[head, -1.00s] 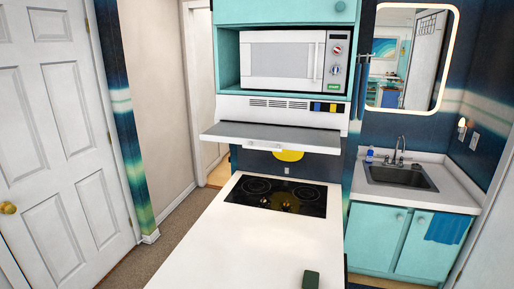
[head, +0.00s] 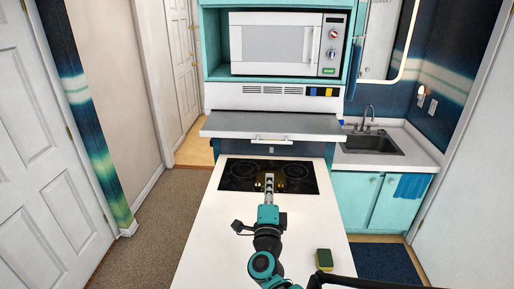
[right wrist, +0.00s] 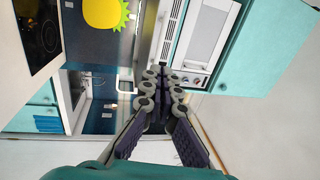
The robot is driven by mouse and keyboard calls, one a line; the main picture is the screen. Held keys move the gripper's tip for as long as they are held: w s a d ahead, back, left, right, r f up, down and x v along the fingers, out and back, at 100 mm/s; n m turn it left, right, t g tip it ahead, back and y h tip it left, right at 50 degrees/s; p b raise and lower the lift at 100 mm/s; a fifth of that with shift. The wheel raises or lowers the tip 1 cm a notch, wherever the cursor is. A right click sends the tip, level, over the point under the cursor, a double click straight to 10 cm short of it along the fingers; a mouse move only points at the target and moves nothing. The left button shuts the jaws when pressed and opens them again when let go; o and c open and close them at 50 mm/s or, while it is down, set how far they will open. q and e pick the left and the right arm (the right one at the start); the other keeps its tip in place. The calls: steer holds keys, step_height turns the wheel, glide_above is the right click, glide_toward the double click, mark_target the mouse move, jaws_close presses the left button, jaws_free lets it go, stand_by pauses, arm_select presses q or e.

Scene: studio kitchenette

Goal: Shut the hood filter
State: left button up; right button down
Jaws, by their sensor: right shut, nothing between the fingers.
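The range hood (head: 270,93) is a white vented panel under the microwave, with a grey shelf-like top (head: 272,125) and white front lip jutting forward. The filter's pale handle (head: 271,141) shows just below that lip; most of the filter is hidden, and I cannot tell its angle. My right gripper (head: 269,181) is shut and empty, in front of and below the handle, apart from it in the head view, over the cooktop. In the right wrist view the fingers (right wrist: 165,78) are together with nothing between them; the vented hood (right wrist: 172,35) appears sideways beyond. My left gripper is not in view.
The black cooktop (head: 245,176) lies below the hood in a white counter (head: 215,235). The microwave (head: 285,45) sits above. A sink (head: 372,144) is at right; carpet (head: 165,220) is clear at left.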

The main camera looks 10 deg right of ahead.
mark_target(273, 123)
steer(key=x, duration=1.4)
steer(key=shift+b, duration=0.45)
steer(key=shift+d, duration=0.15)
steer(key=f+x, duration=0.1)
steer(key=x, duration=0.5)
steer(key=f+x, duration=0.1)
steer(key=x, duration=0.6)
steer(key=f+x, duration=0.1)
steer(key=x, duration=0.5)
steer(key=shift+w+d+f, duration=0.15)
steer(key=shift+w+f, duration=0.15)
steer(key=shift+w, duration=0.3)
steer(key=shift+r, duration=0.1)
